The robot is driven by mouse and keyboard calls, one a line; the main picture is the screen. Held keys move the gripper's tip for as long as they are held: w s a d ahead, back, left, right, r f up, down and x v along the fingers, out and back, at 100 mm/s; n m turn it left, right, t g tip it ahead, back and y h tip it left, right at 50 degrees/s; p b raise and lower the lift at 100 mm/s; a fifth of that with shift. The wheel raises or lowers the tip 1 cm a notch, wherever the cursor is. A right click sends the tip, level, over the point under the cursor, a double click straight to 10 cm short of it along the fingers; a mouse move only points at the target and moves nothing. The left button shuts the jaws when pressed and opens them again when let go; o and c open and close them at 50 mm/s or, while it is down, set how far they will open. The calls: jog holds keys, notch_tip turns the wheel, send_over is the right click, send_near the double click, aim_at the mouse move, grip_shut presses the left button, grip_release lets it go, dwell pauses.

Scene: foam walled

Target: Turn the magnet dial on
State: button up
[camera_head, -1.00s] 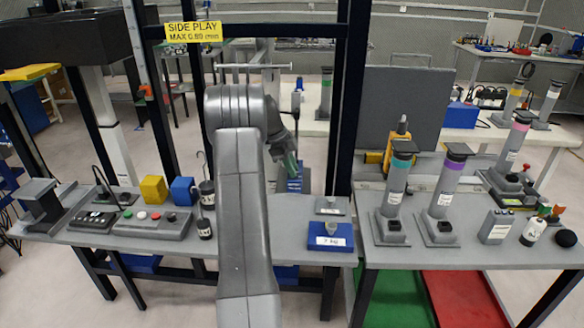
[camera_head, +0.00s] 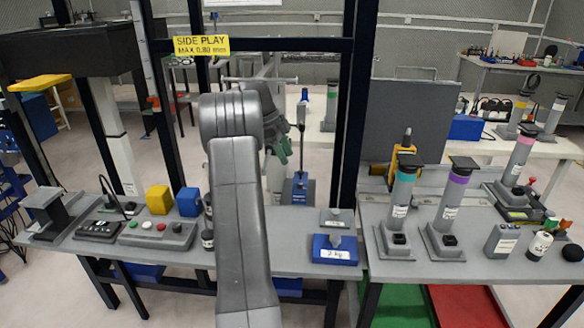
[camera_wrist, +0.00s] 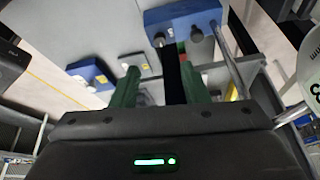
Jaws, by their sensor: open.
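A blue magnetic base (camera_head: 299,192) with an upright post stands behind the main bench in the head view. In the wrist view a blue block (camera_wrist: 208,9), likely this base, carries dark round knobs (camera_wrist: 196,35) on its near face. Which one is the magnet dial, and its setting, I cannot tell. My gripper (camera_head: 281,150) is left of the post and above the base in the head view, partly hidden by my arm. In the wrist view my gripper (camera_wrist: 161,82) shows two green fingers apart, with nothing clearly between them, below the knobs in the picture.
A dark frame post (camera_head: 350,130) stands right of my gripper. Yellow (camera_head: 158,200) and blue (camera_head: 188,202) blocks stand at left. Several grey cylinders stand on the right bench.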

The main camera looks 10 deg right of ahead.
aim_at(299, 184)
jog(key=shift+v, duration=1.8)
jog(key=x, duration=1.4)
jog(key=shift+b, duration=0.4)
jog(key=shift+r, duration=0.15)
